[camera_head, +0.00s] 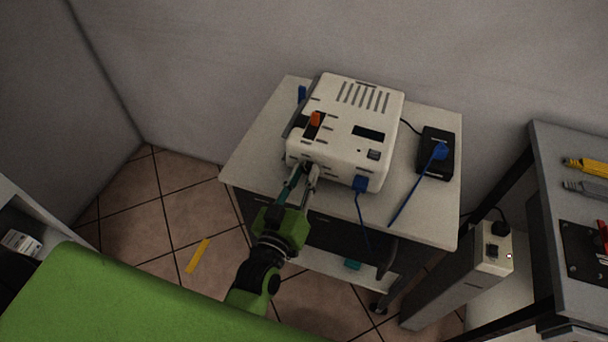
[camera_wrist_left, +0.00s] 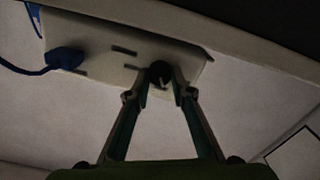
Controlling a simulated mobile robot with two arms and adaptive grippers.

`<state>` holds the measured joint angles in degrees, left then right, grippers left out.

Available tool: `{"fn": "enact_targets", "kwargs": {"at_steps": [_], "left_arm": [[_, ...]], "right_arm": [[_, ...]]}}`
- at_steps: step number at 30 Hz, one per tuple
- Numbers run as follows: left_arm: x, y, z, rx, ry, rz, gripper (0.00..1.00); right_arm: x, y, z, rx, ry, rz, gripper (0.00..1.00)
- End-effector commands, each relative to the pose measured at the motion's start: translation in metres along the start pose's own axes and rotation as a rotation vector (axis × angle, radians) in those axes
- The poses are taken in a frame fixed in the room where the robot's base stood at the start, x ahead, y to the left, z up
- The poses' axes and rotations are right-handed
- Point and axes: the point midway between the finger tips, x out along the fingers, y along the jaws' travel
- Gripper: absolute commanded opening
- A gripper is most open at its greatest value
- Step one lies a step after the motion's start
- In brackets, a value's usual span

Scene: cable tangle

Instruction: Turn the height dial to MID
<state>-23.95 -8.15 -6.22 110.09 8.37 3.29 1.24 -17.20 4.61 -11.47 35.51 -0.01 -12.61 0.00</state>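The white machine (camera_head: 335,128) stands on a small light-topped cart. In the left wrist view, a dark round dial (camera_wrist_left: 160,73) with a pale mark sits on the machine's front face (camera_wrist_left: 105,50). My left gripper (camera_head: 304,172) reaches up to the front face at its lower left corner. In the left wrist view its fingertips (camera_wrist_left: 161,80) are parted, one on each side of the dial. Whether they touch it is hard to tell. The dial is hidden in the head view, and no position labels are readable. My right gripper is not in view.
An orange knob (camera_head: 315,119) stands on the machine's top. A grey bench (camera_head: 570,140) with tools stands at the right. The cart top (camera_head: 425,215) is mostly clear at front right.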

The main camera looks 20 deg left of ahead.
Motion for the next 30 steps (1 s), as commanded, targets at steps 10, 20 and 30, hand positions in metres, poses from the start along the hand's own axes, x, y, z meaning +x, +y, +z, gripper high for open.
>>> {"fn": "enact_targets", "kwargs": {"at_steps": [10,20,30], "left_arm": [[0.000,0.001,-0.004,0.261,-0.002,-0.001,0.00],[0.000,-0.001,0.002,0.327,-0.003,-0.001,0.00],[0.000,0.000,0.001,0.325,-0.002,-0.001,0.38]], "right_arm": [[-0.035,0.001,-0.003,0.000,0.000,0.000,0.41],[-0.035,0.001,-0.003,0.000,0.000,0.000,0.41],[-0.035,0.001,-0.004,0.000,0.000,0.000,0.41]]}}
